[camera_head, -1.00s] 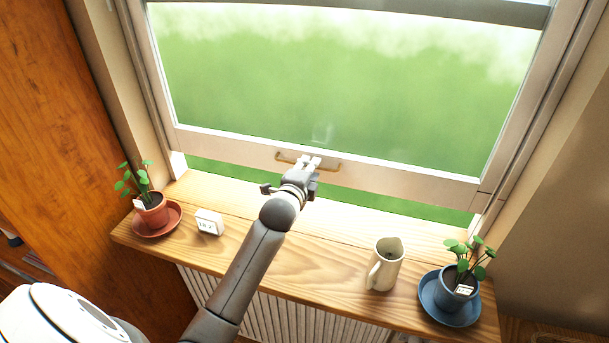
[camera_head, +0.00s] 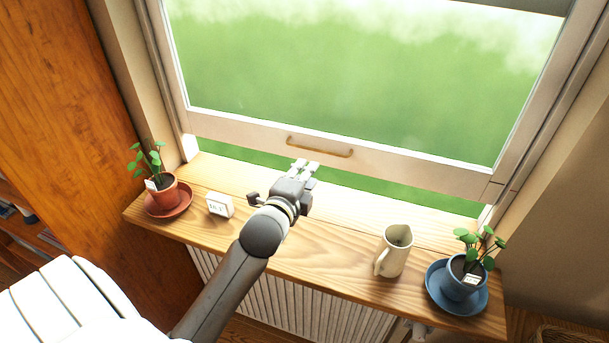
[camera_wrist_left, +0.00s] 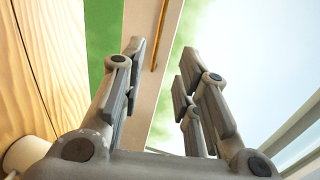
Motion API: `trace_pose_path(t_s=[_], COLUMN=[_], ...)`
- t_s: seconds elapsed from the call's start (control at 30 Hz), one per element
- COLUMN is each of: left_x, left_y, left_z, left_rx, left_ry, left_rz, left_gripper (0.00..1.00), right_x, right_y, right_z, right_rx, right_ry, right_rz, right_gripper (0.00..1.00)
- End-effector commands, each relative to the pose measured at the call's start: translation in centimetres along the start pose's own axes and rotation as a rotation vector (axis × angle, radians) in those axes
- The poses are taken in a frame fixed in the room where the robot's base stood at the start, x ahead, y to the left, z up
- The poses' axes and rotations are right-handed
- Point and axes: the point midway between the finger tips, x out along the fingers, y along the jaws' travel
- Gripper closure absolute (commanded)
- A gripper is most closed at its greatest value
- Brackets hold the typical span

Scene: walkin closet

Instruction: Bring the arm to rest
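My left gripper (camera_head: 304,166) reaches in from the lower left over the wooden windowsill (camera_head: 330,237). Its fingertips stop just short of the brass handle (camera_head: 320,147) on the window sash's bottom rail (camera_head: 400,168), in the head view. In the left wrist view the fingers of my left gripper (camera_wrist_left: 160,75) are spread apart with nothing between them, and the handle (camera_wrist_left: 160,40) shows beyond them. The sash is raised, with a strip of green outside showing under it. My right gripper is in neither view.
On the sill, a potted plant on a terracotta saucer (camera_head: 186,205) and a small white clock (camera_head: 219,205) stand left of my arm. A cream pitcher (camera_head: 397,256) and a plant on a blue saucer (camera_head: 438,291) stand right. A ribbed radiator (camera_head: 300,300) is below.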

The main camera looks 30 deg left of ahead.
Motion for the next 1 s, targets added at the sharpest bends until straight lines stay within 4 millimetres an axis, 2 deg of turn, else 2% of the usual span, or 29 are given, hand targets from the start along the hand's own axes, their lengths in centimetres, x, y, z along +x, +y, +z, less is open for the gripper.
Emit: trace_pose_path(t_s=[0.47, 0.57, 0.67, 0.77, 0.9, 1.0], left_x=[0.0, -0.4, -1.8, -4.7, -10.4, -14.4], left_y=[0.0, 0.9, 3.5, 7.8, 13.9, 17.1], left_z=[0.0, -0.2, -0.8, -1.7, -3.2, -4.1], left_rx=[-0.001, -0.034, -0.145, -0.331, -0.617, -0.777], left_ry=[0.0, 0.001, -0.002, -0.028, -0.126, -0.219], left_rz=[0.001, 0.029, 0.121, 0.278, 0.529, 0.675], left_gripper=[0.71, 0.71, 0.71, 0.71, 0.71, 0.71], right_x=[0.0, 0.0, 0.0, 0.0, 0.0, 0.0], right_y=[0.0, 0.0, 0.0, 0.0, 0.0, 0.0], right_z=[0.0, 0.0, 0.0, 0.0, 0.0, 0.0], right_rx=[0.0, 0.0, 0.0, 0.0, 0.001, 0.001], right_ry=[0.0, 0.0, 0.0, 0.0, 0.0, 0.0], right_rz=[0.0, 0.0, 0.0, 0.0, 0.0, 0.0], right_gripper=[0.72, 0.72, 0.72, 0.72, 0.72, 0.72])
